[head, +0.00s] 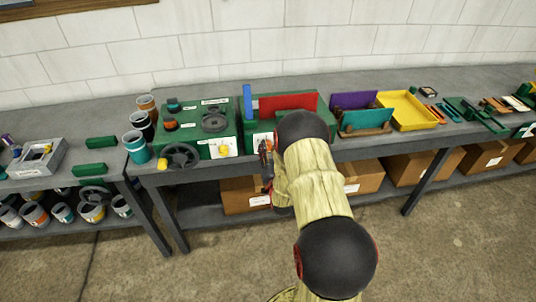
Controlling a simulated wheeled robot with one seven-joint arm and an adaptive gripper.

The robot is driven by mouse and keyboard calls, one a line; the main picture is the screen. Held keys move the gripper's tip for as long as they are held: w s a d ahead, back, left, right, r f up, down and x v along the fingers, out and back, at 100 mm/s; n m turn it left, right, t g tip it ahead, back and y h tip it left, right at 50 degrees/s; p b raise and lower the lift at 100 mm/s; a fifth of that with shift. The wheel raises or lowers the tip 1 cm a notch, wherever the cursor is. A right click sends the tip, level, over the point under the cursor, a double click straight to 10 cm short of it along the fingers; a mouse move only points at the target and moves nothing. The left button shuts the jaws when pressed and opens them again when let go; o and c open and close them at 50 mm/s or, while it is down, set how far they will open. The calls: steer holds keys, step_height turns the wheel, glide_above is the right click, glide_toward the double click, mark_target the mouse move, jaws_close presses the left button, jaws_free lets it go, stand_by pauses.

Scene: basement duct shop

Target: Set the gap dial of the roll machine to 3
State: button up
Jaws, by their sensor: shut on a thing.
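A green machine (253,143) with a red panel (289,104) on top and a blue upright piece (247,103) at its left stands at the middle of the bench. I take it for the roll machine, though its label is unreadable. A white dial plate (258,139) shows on its front left. My gripper (264,155) is at this plate, shut on what appears to be the gap dial's knob. The knob and its pointer are hidden by the gripper, and the setting cannot be read. My arm covers the machine's right front.
Left of it stands another green machine (190,137) with a black handwheel (180,157) and a yellow knob (223,150) on a white plate. Cans line its left. A purple-and-green rack and a yellow tray (408,110) are to the right. Boxes fill the lower shelf.

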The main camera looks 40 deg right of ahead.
steer(key=shift+m+b, duration=0.85)
steer(key=shift+m, duration=0.65)
steer(key=o, duration=1.2)
steer(key=shift+c, duration=0.2)
steer(key=v, duration=1.2)
